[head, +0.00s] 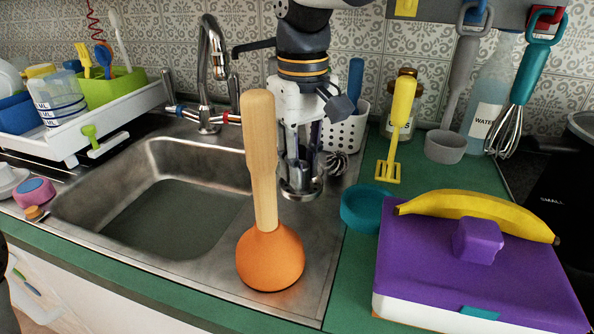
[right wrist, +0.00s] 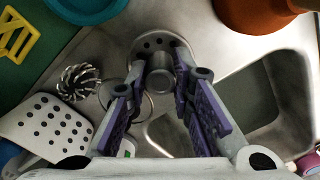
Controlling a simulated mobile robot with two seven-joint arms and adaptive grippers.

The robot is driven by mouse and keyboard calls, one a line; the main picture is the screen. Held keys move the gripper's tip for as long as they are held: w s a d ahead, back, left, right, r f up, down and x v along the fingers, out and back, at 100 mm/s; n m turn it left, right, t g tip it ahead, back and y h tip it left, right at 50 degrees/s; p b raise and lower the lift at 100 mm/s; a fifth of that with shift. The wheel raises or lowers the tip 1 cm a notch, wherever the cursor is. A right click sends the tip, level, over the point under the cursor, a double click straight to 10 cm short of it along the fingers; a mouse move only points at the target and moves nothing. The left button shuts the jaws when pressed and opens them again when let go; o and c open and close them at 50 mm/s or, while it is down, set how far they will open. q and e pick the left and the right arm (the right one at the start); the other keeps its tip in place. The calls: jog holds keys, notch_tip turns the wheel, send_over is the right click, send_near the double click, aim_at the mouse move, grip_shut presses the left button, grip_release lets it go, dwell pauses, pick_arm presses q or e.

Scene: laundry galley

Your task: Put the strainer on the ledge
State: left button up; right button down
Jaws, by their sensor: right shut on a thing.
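The strainer (head: 301,193) is a round steel disc with holes and an upright knob. In the right wrist view the strainer (right wrist: 150,44) sits between my fingertips. My right gripper (head: 300,170) points down and is shut on its knob; it also shows in the right wrist view (right wrist: 160,82). The strainer is over the steel ledge (head: 322,222) at the right of the sink basin; I cannot tell whether it touches it. My left gripper is not in view.
An orange plunger (head: 270,258) with a tall wooden handle stands in front of my right gripper. A perforated white holder (head: 345,133) and a whisk head (head: 336,163) are close behind. A teal bowl (head: 366,207) and purple box (head: 440,265) stand right. The basin (head: 175,215) lies left.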

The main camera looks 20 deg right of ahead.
jog(key=shift+s+a+f, duration=0.1)
jog(key=shift+f, duration=0.8)
jog(key=shift+f, duration=0.1)
jog(key=c, duration=1.4)
grip_release()
jog(key=shift+f, duration=0.1)
notch_tip(320, 180, up, 12)
jog(key=shift+r, duration=0.2)
